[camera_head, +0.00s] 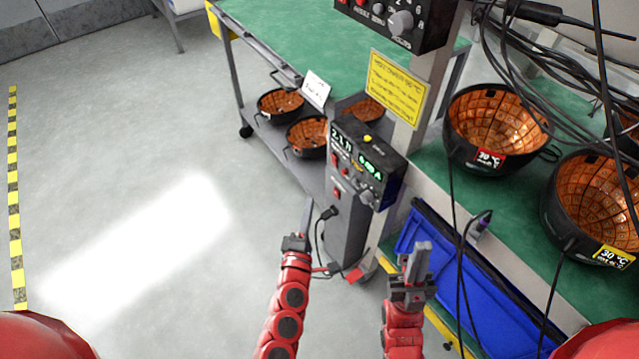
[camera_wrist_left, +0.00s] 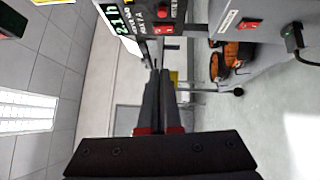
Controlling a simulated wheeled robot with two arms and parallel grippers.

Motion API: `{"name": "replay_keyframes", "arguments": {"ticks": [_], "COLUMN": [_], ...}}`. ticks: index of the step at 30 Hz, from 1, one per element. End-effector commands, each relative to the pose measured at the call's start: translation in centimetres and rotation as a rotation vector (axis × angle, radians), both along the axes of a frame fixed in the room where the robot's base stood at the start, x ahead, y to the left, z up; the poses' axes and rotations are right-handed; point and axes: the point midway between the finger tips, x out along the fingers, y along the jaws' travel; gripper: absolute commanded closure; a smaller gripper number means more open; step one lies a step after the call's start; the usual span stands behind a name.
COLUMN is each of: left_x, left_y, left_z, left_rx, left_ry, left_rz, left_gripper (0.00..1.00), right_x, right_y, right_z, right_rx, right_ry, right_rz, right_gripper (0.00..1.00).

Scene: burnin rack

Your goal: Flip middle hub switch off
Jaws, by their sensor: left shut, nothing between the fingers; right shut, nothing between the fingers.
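A grey box (camera_head: 347,225) stands below a black power supply (camera_head: 366,165) with a lit green display. A small red rocker switch (camera_head: 337,193) is on the box's front, above a black plug. In the left wrist view the rocker (camera_wrist_left: 250,25) sits on the grey panel beside a white label; I cannot tell whether it is on or off. I cannot tell for sure that this box is the middle hub. My left gripper (camera_head: 307,218) is shut and empty, left of the box and apart from the rocker; its fingers (camera_wrist_left: 159,80) also show in the wrist view. My right gripper (camera_head: 419,258) is shut and empty, by the blue bin.
Black cables hang on the right, before a blue bin (camera_head: 475,285). Black bowls with copper linings, one of them a bowl (camera_head: 497,130) tagged red, stand on the green bench. A yellow sign (camera_head: 396,88) is on the post. The floor (camera_head: 130,150) at left is clear.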

Motion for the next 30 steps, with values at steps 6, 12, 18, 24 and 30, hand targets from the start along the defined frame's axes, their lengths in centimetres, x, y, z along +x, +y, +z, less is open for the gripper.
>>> {"name": "replay_keyframes", "arguments": {"ticks": [6,12,18,24,30], "left_x": [3.6,7.8,10.4,11.4,11.6], "left_y": [-0.5,-1.2,-3.0,-4.4,-4.6], "left_z": [0.6,0.9,1.3,1.2,1.3], "left_rx": [0.002,0.002,0.001,0.002,0.002], "left_ry": [-0.002,-0.003,-0.002,0.002,0.000], "left_rz": [0.001,-0.001,-0.003,0.000,0.001], "left_gripper": [1.00,1.00,1.00,1.00,1.00], "right_x": [0.0,0.0,0.0,0.0,0.0], "right_y": [0.0,0.0,0.0,0.0,0.0], "right_z": [0.6,0.8,1.1,1.1,1.1], "right_rx": [0.000,0.000,0.000,0.000,0.000], "right_ry": [0.000,0.000,0.000,0.000,0.000], "right_rz": [0.000,0.000,0.000,0.000,0.000], "right_gripper": [1.00,1.00,1.00,1.00,1.00]}}
